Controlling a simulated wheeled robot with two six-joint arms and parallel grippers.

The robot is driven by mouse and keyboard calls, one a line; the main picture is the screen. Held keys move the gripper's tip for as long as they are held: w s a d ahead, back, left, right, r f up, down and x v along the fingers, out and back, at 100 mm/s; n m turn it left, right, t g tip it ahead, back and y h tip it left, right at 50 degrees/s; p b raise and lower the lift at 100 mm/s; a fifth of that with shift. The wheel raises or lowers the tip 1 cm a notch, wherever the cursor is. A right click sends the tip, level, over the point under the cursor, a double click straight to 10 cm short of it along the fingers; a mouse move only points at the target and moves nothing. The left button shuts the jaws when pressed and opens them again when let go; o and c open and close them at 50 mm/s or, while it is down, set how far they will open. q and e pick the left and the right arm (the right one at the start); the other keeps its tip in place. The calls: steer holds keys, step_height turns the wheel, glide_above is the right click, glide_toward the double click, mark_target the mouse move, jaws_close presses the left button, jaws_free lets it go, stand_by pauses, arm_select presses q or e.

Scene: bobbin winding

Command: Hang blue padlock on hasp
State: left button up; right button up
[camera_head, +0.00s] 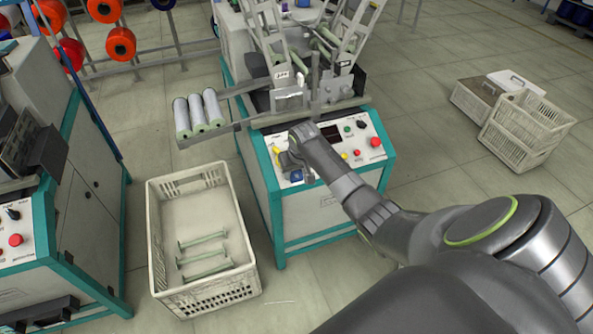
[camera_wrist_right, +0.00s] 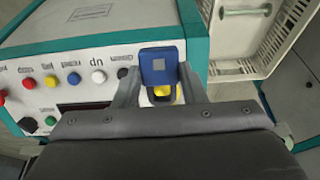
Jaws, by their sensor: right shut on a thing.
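The blue padlock (camera_head: 296,175) is at the front left of the winding machine's control panel (camera_head: 358,130), by my right gripper (camera_head: 291,160). A yellow part (camera_wrist_right: 163,91) shows just below the padlock there, partly hidden by the gripper body. I cannot make out the hasp clearly, nor whether the shackle touches it. My left gripper is not in view.
Buttons and knobs (camera_wrist_right: 62,79) line the panel beside the gripper. A white crate (camera_head: 153,235) with several green-ended rods stands on the floor at the left. Three spools (camera_head: 198,113) lie on a shelf above. More crates (camera_head: 527,128) stand far right.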

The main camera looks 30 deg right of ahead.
steer(key=shift+b+x, duration=1.25)
steer(key=shift+x, duration=0.55)
steer(key=shift+w+d+f, duration=0.1)
steer(key=shift+w+f, duration=0.1)
steer(key=shift+w, duration=0.1)
steer(key=shift+b+x, duration=0.85)
steer(key=shift+b, duration=0.05)
steer(key=shift+s+p, duration=0.15)
steer(key=shift+p, duration=0.3)
steer(key=shift+s+f, duration=0.25)
steer(key=shift+f, duration=0.05)
steer(key=o, duration=1.2)
steer(key=shift+o, duration=0.2)
steer(key=shift+w+r, duration=0.1)
